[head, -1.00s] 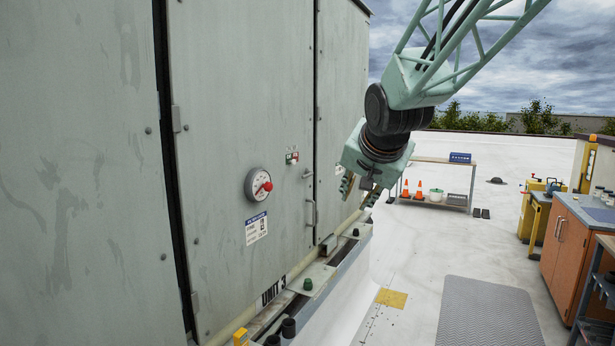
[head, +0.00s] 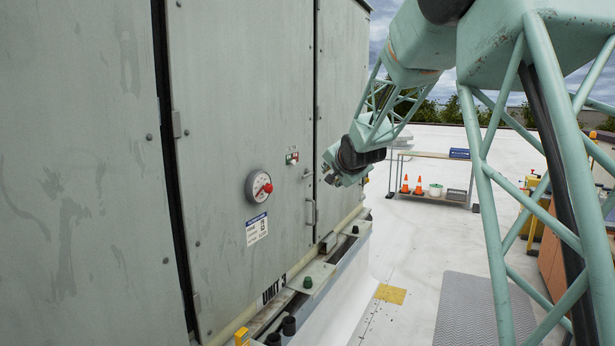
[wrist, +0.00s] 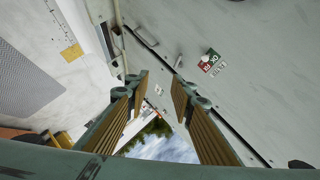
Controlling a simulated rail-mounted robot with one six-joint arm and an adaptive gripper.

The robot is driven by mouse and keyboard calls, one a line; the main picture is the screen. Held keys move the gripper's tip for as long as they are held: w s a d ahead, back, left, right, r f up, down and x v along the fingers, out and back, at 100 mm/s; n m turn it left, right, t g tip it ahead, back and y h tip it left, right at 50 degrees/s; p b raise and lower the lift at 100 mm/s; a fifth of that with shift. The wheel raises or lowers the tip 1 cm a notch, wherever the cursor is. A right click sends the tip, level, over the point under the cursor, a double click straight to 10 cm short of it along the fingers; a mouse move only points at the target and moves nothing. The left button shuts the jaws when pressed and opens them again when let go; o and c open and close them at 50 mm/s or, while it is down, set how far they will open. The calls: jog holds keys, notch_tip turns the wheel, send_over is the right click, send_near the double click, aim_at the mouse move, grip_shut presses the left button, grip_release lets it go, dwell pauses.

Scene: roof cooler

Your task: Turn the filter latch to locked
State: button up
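The filter latch (head: 307,174) is a small pale lever on the grey cabinet door, near the seam. In the wrist view the latch (wrist: 179,61) lies just past the fingertips. Beside it is a red and green label (head: 292,158), which also shows in the wrist view (wrist: 210,61). I cannot tell the latch's exact setting. My gripper (head: 328,177) is to the right of the latch, apart from it. In the wrist view my gripper (wrist: 157,82) is open, with nothing between its fingers.
A ledge with bolts (head: 308,283) runs along the cabinet's base.

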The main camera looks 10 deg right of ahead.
aim_at(307, 176)
jog(key=w+a+f+m+t+y+p, duration=0.1)
jog(key=w+f, duration=0.2)
jog(key=w, duration=0.6)
jog(key=w+f+m+t+y+p, duration=0.1)
jog(key=w+f+m+t+p, duration=0.1)
jog(key=w, duration=0.8)
jog(key=shift+a+f, duration=0.4)
jog(key=shift+f, duration=0.45)
jog(key=shift+w, duration=0.15)
jog(key=shift+x, duration=6.8)
jog(key=shift+a+r, duration=0.1)
jog(key=shift+r, duration=0.05)
jog(key=shift+c, duration=0.7)
grip_shut()
